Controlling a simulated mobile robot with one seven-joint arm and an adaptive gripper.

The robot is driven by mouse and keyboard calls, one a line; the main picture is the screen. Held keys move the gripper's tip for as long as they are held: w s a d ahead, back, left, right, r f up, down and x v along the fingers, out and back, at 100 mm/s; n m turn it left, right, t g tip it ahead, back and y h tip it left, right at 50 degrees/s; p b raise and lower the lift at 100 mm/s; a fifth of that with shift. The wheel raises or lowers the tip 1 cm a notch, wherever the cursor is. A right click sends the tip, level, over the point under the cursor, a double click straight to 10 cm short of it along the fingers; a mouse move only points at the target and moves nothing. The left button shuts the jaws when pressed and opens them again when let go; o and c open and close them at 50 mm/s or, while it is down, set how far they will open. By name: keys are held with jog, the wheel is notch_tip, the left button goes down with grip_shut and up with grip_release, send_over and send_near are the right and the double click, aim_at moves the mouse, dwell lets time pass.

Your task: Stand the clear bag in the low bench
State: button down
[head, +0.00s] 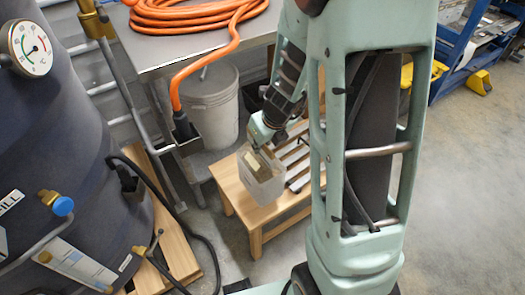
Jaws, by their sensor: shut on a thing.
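The clear bag (263,188) is a pale, see-through, box-like shape with something tan showing near its top. It looks upright, over the left part of the low bench (232,190), a light wooden bench with dark slats on its right part. My gripper (258,149) points down at the top of the bag and is shut on it. The fingertips are small and partly hidden at the bag's top. I cannot tell whether the bag's bottom touches the bench top or hangs just above it.
A metal table (165,56) with an orange hose (190,14) stands behind. A white bucket (210,105) is under it. A large dark tank (60,150) with a gauge and black cable fills the left. Open floor (465,190) lies right of my arm.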

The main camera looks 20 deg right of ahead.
jog(key=w+f+b, duration=0.1)
jog(key=w+f, duration=0.1)
jog(key=w+f+b, duration=0.1)
jog(key=w+f, duration=0.1)
jog(key=f, duration=0.1)
jog(key=shift+w+d+f+b, duration=0.15)
jog(key=shift+w+f+b, duration=0.05)
jog(key=shift+w+b, duration=0.1)
jog(key=f+b, duration=0.2)
jog(key=f, duration=0.1)
jog(key=shift+w+f, duration=0.15)
jog(key=shift+w, duration=0.05)
jog(key=c, duration=2.5)
grip_release()
jog(key=shift+s+f+b, duration=0.15)
jog(key=shift+f+b, duration=0.1)
jog(key=shift+b, duration=0.05)
jog(key=o, duration=0.5)
jog(key=shift+r, duration=0.1)
jog(key=shift+c, duration=0.2)
jog(key=p+v, duration=0.6)
jog(key=v, duration=0.6)
jog(key=shift+p, duration=0.35)
